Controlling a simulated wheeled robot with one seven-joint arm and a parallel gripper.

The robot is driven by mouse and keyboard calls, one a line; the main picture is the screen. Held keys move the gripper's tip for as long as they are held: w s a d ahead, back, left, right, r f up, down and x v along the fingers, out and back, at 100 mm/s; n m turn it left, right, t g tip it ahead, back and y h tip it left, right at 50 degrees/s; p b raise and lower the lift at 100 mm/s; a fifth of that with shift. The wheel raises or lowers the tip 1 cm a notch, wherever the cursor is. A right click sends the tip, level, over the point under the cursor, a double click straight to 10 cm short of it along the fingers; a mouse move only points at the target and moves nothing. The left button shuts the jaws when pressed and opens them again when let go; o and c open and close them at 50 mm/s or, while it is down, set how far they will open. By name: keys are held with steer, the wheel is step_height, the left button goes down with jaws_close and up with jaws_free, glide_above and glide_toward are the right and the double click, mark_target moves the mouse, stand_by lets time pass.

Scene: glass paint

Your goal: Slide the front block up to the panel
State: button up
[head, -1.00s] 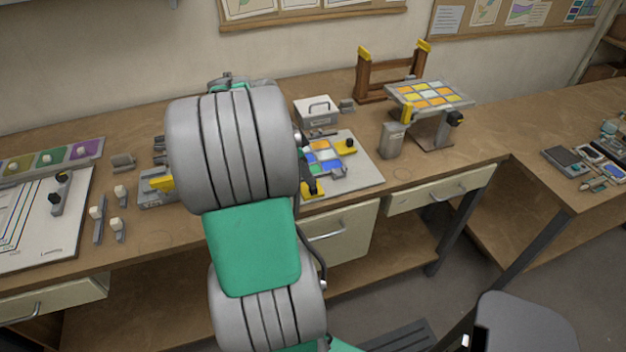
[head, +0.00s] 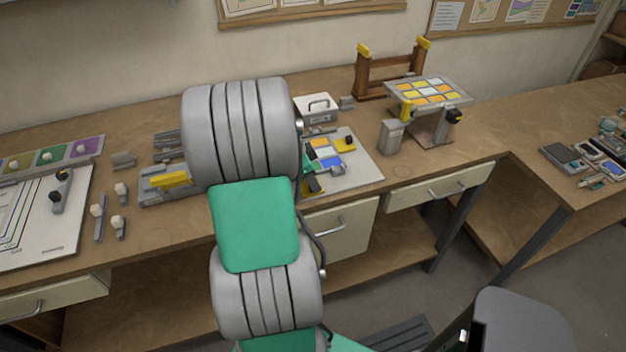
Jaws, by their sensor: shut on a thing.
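The panel (head: 329,163), with blue, green, orange and pale panes, lies on a light grey board (head: 368,172) in the middle of the bench. My arm covers its left part. My gripper (head: 307,181) is at the panel's near left side, low over the board, mostly hidden behind my arm. It is shut on the front block (head: 315,187), of which a small dark and yellow part shows at the board's near edge. Whether this block touches the panel cannot be told. Another yellow block with a black knob (head: 346,143) stands at the panel's right.
A tilted pane of orange and yellow squares (head: 428,93) stands on a support at the right. A white case (head: 317,108) and a wooden rack (head: 391,77) stand behind. A grey fixture with a yellow bar (head: 172,181) and knobbed pieces (head: 99,218) are at the left.

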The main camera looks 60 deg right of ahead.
jaws_close()
stand_by(0.8)
